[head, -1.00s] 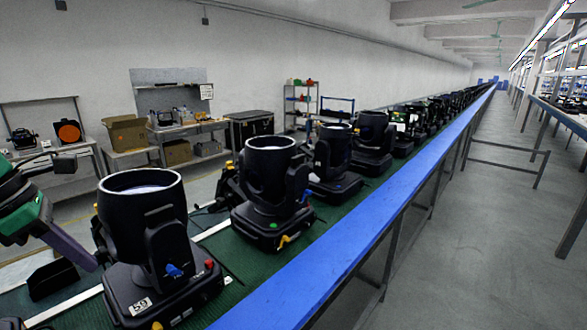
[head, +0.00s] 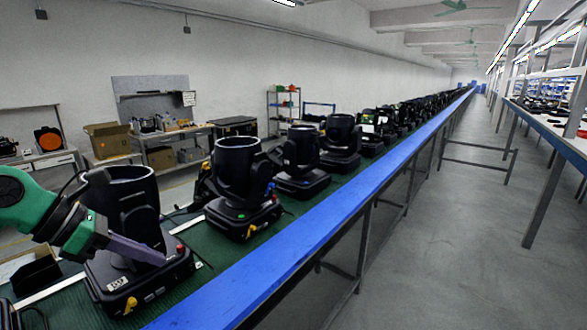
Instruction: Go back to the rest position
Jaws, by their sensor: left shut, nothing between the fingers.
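My left gripper (head: 160,259), a purple one on a green and grey arm, comes in from the left. Its fingers are together and hold nothing. In the picture they lie across the front of the nearest black par can (head: 128,192), hiding part of its yoke and base. I cannot tell whether they touch it. This can stands upright on the green conveyor, its base marked 59. My right gripper is out of view.
More par cans, such as the second one (head: 237,162), stand in a row along the green belt. A blue rail (head: 300,255) edges it. A black open box (head: 36,272) is at lower left. The grey aisle floor (head: 440,250) at right is clear.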

